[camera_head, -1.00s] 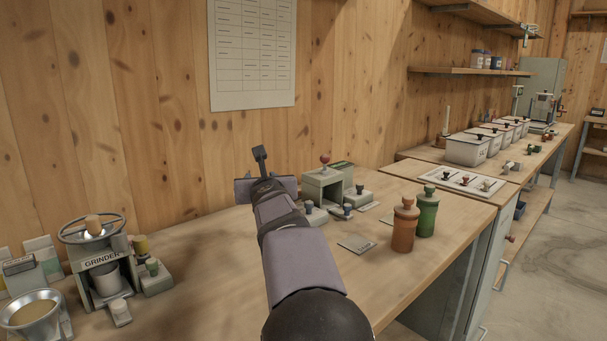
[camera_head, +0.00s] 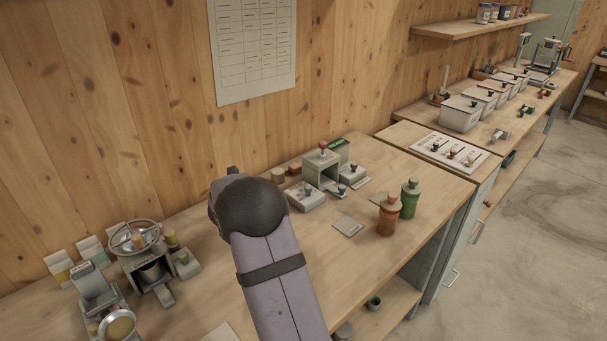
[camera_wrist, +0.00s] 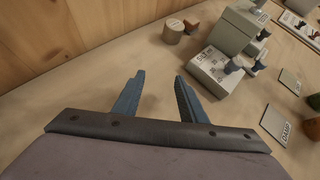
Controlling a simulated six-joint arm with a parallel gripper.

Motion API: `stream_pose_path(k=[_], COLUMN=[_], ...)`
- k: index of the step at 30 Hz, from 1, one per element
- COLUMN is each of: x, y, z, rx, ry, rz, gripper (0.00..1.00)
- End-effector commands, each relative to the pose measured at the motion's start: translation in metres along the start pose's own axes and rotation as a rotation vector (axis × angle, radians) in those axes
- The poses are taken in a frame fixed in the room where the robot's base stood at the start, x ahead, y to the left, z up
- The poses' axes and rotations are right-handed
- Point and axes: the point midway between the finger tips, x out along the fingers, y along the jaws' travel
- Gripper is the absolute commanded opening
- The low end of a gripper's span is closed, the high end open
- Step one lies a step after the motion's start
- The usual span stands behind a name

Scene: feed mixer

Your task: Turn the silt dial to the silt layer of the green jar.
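The green jar (camera_head: 410,200) stands upright on the bench beside an orange jar (camera_head: 388,218). Its contents and any silt layer cannot be made out. Left of the jars is a group of grey-white units with small knobs. My gripper (camera_wrist: 160,75) is open and empty in the wrist view, above bare bench left of that box. In the head view my arm hides it.
A taller grey unit with a red knob (camera_head: 322,160) stands behind the white box. A flat card (camera_head: 348,226) lies before the jars. A grinder (camera_head: 143,255) stands at the left. A white panel with knobs (camera_head: 455,152) and lidded bins (camera_head: 462,114) are at the right.

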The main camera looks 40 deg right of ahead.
Motion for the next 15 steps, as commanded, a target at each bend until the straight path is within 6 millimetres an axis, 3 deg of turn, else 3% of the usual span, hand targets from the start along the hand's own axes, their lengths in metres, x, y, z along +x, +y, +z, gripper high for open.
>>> stream_pose_path(k=[3,6,10,15], x=[-0.004,-0.012,-0.020,-0.023], y=[-0.047,-0.075,-0.097,-0.102], z=[0.008,0.015,0.024,0.027], rx=[0.105,0.173,0.230,0.272], ry=[-0.061,-0.111,-0.164,-0.189], rz=[-0.177,-0.288,-0.371,-0.391], gripper=[0.38,0.38,0.38,0.38])
